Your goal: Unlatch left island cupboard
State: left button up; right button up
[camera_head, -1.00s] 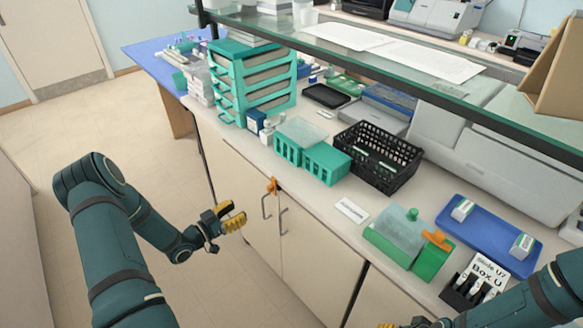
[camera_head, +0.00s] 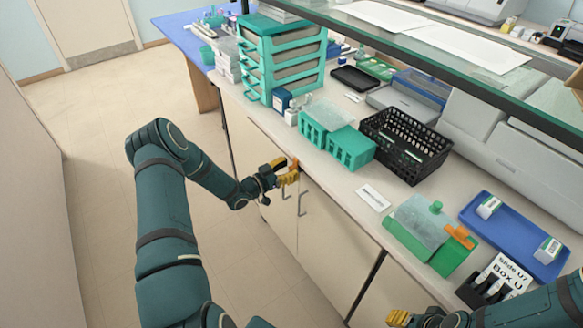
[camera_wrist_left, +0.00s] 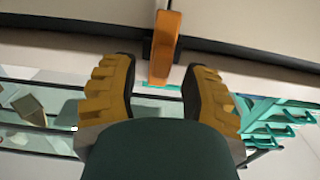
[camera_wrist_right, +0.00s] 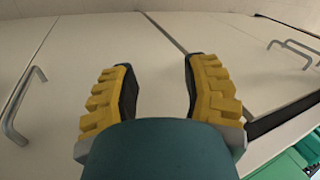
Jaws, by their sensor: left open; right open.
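The left island cupboard has two cream doors (camera_head: 315,240) with grey bar handles (camera_head: 302,199). An orange latch (camera_head: 296,163) sits at the top of the doors, just under the counter edge, partly hidden by my left gripper (camera_head: 285,174). In the left wrist view the orange latch (camera_wrist_left: 166,45) stands ahead, its near end in the gap between the yellow fingertips (camera_wrist_left: 158,72). My left gripper is open, with no clear contact on the latch. My right gripper (camera_wrist_right: 157,72) is open and empty, facing cream cupboard fronts; its tip shows at the bottom of the head view (camera_head: 400,317).
The counter above holds teal drawers (camera_head: 285,65), a teal rack (camera_head: 350,147), a black basket (camera_head: 405,145), a green staining box (camera_head: 432,232) and a blue tray (camera_head: 515,235). A glass shelf (camera_head: 440,65) overhangs the counter. The floor left of the island is clear.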

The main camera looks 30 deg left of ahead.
pick_arm(q)
jog(key=shift+w+d, duration=0.25)
jog(key=shift+w, duration=0.35)
grip_shut()
